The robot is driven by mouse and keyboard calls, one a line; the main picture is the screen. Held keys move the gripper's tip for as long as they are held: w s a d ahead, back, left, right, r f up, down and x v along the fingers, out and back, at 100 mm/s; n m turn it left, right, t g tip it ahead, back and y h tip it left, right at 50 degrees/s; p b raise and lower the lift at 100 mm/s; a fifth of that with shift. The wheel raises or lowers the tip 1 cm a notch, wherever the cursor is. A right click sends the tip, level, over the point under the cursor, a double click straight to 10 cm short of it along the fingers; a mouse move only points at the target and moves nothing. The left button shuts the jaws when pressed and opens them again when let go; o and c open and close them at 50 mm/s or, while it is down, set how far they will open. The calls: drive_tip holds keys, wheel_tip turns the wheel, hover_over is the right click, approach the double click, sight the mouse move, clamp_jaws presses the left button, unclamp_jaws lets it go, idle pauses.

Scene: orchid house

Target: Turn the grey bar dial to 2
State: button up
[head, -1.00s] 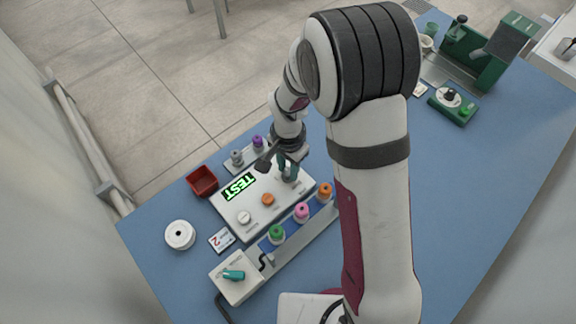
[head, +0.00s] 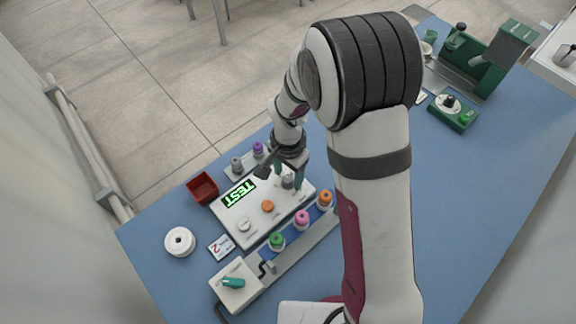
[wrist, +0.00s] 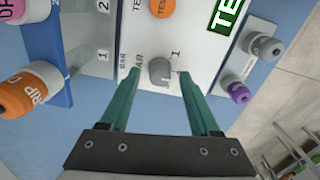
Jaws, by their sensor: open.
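The grey bar dial (wrist: 160,71) is a small round knob on the white control panel (wrist: 215,62), beside the word BAR and a 1. In the head view the dial (head: 287,182) is at the panel's right end. My gripper (wrist: 160,73) is open, with one teal fingertip to each side of the dial in the wrist view. I cannot tell whether either touches it. In the head view my gripper (head: 290,178) is low over the same end. I cannot tell the dial's pointer direction. A card (head: 221,246) marked 2 lies left of the panel.
The panel has a green TEST screen (head: 239,194), an orange button (head: 267,206) and a white knob (head: 244,224). Green, pink and orange-topped bottles (head: 302,218) stand along its front. Grey and purple-topped bottles (head: 258,150) stand behind. A red bin (head: 202,187) stands left.

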sight(288, 178)
wheel_tip(288, 178, up, 16)
drive_tip(key=shift+f, duration=0.25)
